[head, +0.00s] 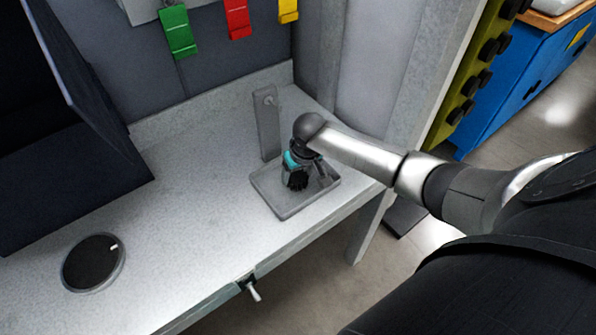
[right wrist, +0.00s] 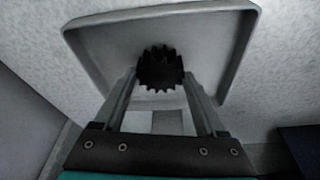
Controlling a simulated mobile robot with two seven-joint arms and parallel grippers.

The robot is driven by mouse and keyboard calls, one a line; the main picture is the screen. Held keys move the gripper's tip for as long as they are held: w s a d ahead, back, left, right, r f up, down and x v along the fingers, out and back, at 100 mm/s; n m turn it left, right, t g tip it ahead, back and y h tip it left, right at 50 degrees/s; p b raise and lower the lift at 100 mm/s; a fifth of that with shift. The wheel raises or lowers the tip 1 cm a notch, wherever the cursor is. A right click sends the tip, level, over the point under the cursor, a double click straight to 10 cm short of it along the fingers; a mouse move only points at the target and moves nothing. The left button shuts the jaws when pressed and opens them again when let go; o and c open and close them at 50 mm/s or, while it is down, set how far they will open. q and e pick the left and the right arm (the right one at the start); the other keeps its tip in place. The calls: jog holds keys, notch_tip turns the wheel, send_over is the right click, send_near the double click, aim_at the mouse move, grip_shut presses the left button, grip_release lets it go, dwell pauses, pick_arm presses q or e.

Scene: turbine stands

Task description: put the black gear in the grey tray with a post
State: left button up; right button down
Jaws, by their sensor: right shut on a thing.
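The black gear (head: 297,181) is held in my right gripper (head: 300,178), over the inside of the grey tray (head: 283,207). In the right wrist view the toothed gear (right wrist: 160,68) sits between the two fingertips (right wrist: 160,76), with the tray floor behind it and the tray rim (right wrist: 160,12) beyond. I cannot tell whether the gear touches the tray floor. A grey upright post (head: 266,125) stands at the tray's back edge, beside the gripper. My left gripper is not in view.
A round black disc (head: 93,262) lies on the grey worktop (head: 190,190) at the left. A dark box-like panel (head: 75,180) stands at the left. Green (head: 177,32), red (head: 237,18) and yellow tags hang on the back wall. The worktop between disc and tray is clear.

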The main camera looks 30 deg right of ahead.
aim_at(301, 184)
jog(key=shift+f, duration=0.35)
dwell(0.4)
jog(key=shift+c, duration=1.4)
grip_release()
jog(key=shift+o, duration=1.4)
jog(key=p+v, duration=0.7)
jog(key=p, duration=0.2)
jog(key=shift+p, duration=0.3)
